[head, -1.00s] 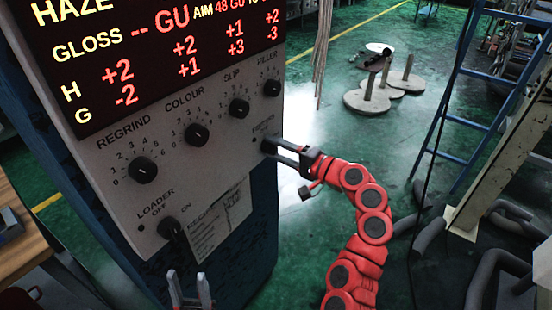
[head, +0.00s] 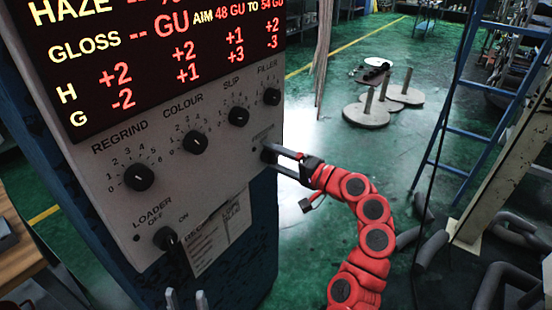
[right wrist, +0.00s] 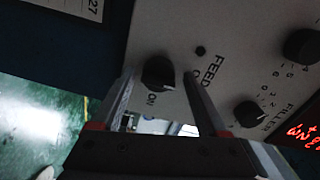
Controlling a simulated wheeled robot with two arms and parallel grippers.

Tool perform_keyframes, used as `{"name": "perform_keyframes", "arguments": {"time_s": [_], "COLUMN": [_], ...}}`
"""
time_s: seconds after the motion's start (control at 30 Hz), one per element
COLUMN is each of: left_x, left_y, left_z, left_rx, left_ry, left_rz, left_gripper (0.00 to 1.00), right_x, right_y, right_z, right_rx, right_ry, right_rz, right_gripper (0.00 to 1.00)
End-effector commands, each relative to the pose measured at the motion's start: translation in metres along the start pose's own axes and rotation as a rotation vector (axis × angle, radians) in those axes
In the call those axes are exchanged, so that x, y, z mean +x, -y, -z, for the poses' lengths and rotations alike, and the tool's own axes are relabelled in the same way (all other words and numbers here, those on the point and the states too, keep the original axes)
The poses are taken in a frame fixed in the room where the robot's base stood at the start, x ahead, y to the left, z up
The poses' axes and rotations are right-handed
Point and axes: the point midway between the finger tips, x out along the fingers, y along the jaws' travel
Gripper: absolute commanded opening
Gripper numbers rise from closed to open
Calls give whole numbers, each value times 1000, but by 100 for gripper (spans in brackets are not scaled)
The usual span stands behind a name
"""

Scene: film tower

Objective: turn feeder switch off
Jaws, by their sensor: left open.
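The feeder switch is a black rotary knob on the grey panel (head: 225,165), small and partly hidden in the head view, below the FILLER dial. In the right wrist view the feeder switch (right wrist: 158,72) shows close up, with "ON" and part of "FEED" printed beside it; the OFF mark is hidden. My right gripper (head: 270,155) is at the switch. In the right wrist view its two fingers stand apart on either side of the knob, with a visible gap. My left gripper (head: 185,298) is open and empty, low below the loader switch.
The loader switch (head: 167,240) and the REGRIND (head: 139,178), COLOUR (head: 196,142), SLIP (head: 238,117) and FILLER (head: 271,97) dials are on the same panel. A lit display (head: 165,60) is above.

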Motion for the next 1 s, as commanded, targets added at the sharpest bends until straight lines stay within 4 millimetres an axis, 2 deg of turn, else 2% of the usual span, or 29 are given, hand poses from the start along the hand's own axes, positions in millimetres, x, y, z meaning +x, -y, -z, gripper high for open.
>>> {"name": "perform_keyframes", "arguments": {"time_s": [0.3, 0.47, 0.57, 0.87, 1.0], "left_x": [0, -2, -4, -10, -6], "left_y": [0, 0, 0, 0, 0], "left_z": [0, 0, -1, -2, -1], "left_rx": [0, 0, 0, 0, 0], "left_ry": [0, 0, 0, 0, 0], "left_rz": [0, 0, 0, 0, 0], "left_gripper": [50, 50, 50, 50, 50], "right_x": [-1, -18, -40, -122, -152], "right_y": [-1, -1, -2, -2, -1], "right_z": [0, 1, 1, 1, 2], "right_rx": [2, 2, 1, 1, -1], "right_ry": [0, -3, -6, -7, -4], "right_rz": [-1, 0, 1, -1, -6], "right_gripper": [80, 80, 80, 80, 80]}}
